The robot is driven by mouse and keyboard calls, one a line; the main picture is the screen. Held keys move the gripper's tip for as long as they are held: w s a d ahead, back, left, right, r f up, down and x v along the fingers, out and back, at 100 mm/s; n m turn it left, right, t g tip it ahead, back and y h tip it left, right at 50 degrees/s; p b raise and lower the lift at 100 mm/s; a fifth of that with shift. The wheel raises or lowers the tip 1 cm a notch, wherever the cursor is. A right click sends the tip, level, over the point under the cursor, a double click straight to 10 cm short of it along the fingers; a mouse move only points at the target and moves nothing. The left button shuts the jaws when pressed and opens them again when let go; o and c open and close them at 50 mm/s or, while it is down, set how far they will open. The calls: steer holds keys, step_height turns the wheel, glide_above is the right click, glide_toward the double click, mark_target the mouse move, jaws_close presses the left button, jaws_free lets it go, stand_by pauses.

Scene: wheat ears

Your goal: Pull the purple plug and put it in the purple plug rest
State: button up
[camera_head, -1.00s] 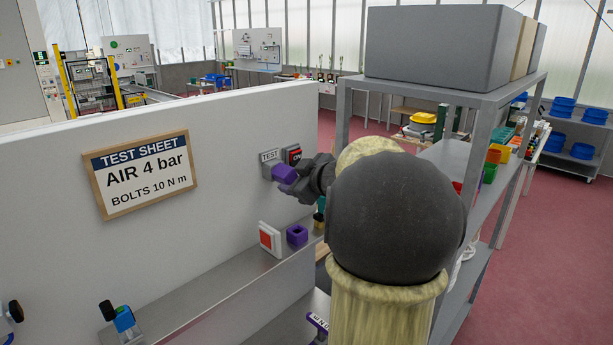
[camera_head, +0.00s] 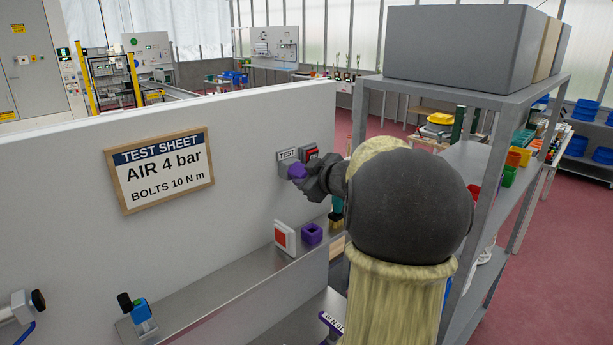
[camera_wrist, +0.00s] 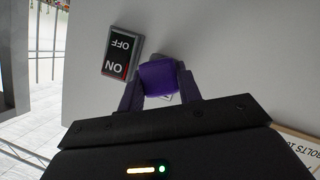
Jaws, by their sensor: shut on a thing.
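The purple plug (camera_head: 297,172) is at the grey socket under the TEST label (camera_head: 287,155) on the white panel. My gripper (camera_head: 308,178) is shut on the plug. In the wrist view the purple plug (camera_wrist: 158,82) sits between the two fingers of my gripper (camera_wrist: 160,92), with the grey socket right behind it. I cannot tell whether the plug is fully seated. The purple plug rest (camera_head: 312,233), a small block with a dark opening, stands on the metal ledge below and is empty.
An ON/OFF switch (camera_wrist: 119,54) is just beside the socket. A white block with a red face (camera_head: 285,237) stands left of the rest. A blue valve (camera_head: 140,312) is on the ledge at left. A grey shelf rack (camera_head: 470,75) stands close right of my arm.

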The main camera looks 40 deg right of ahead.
steer(key=shift+s+d, duration=0.1)
steer(key=shift+s, duration=0.55)
jaws_close()
steer(key=o, duration=0.6)
jaws_free()
steer(key=shift+c, duration=0.2)
jaws_close()
steer(key=s, duration=0.1)
steer(key=s+p, duration=0.1)
steer(key=s, duration=0.2)
steer(key=shift+s+d, duration=0.1)
steer(key=shift+d, duration=0.15)
steer(key=shift+s, duration=0.1)
